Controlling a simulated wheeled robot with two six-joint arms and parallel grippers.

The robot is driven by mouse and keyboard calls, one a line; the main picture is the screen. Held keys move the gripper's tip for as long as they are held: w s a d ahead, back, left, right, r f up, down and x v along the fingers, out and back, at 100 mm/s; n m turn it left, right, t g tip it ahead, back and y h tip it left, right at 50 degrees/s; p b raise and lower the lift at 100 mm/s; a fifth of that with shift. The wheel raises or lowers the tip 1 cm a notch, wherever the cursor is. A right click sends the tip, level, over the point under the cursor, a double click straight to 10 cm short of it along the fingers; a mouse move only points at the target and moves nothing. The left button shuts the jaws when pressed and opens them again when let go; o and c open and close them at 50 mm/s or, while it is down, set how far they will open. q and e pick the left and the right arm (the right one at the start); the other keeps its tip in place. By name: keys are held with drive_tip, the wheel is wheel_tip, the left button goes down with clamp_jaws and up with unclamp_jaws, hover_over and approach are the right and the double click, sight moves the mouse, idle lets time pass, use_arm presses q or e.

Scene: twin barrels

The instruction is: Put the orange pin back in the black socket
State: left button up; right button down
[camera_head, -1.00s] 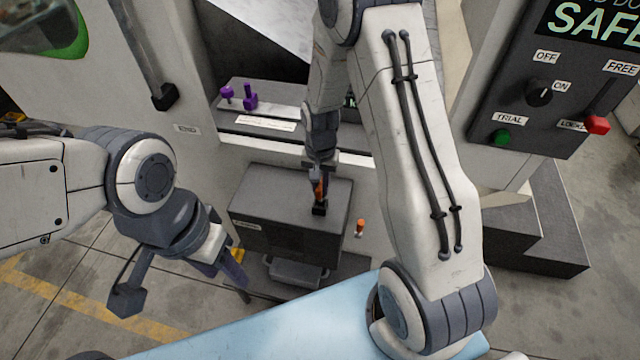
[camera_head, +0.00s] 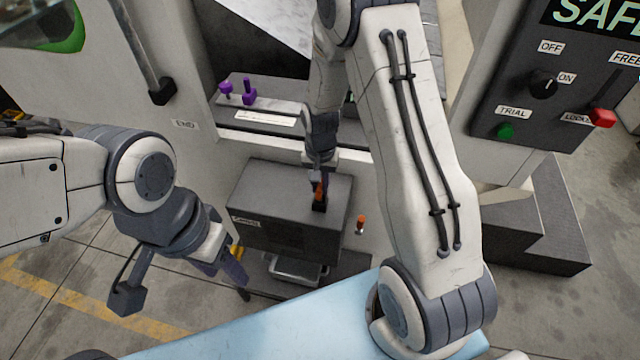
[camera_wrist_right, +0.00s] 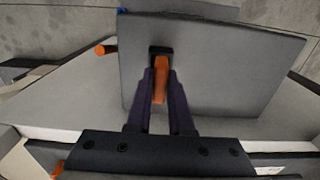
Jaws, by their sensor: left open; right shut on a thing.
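The orange pin (camera_head: 318,188) is between the fingers of my right gripper (camera_head: 319,182), which is shut on it. The black socket (camera_head: 319,206) stands on top of the grey box, directly at the pin's lower end. In the right wrist view the pin (camera_wrist_right: 161,78) is held between the dark fingers (camera_wrist_right: 160,95), and its far end meets the black socket (camera_wrist_right: 160,51). How deep the pin sits in the socket cannot be told. My left gripper (camera_head: 226,268) is open and empty, left of the box and lower.
The grey box (camera_head: 265,205) stands before a pale machine. A second orange peg (camera_head: 361,224) is right of it. Purple knobs (camera_head: 248,92) sit on a ledge behind. A control panel (camera_head: 545,90) is at the right. A light blue surface (camera_head: 270,325) lies in front.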

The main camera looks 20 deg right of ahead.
sight(320, 184)
drive_tip(key=shift+f+b, duration=0.65)
drive_tip(key=shift+f, duration=0.4)
drive_tip(key=c, duration=0.7)
unclamp_jaws()
drive_tip(key=shift+c, duration=0.2)
drive_tip(key=shift+r, duration=0.1)
wheel_tip(320, 184, up, 10)
drive_tip(key=shift+r+b, duration=0.15)
drive_tip(key=shift+b, duration=0.65)
drive_tip(key=s+a+r+n, duration=0.6)
drive_tip(key=s+a, duration=0.2)
drive_tip(key=a, duration=0.2)
drive_tip(key=s+a+r+n, duration=0.1)
drive_tip(key=s+n, duration=0.3)
drive_tip(key=s, duration=0.4)
drive_tip(key=s+a+r+n+y, duration=0.1)
drive_tip(key=s+a+n, duration=0.2)
drive_tip(key=s, duration=0.4)
drive_tip(key=shift+s+r+n, duration=0.35)
drive_tip(key=shift+r+n, duration=0.05)
drive_tip(key=shift+n, duration=0.2)
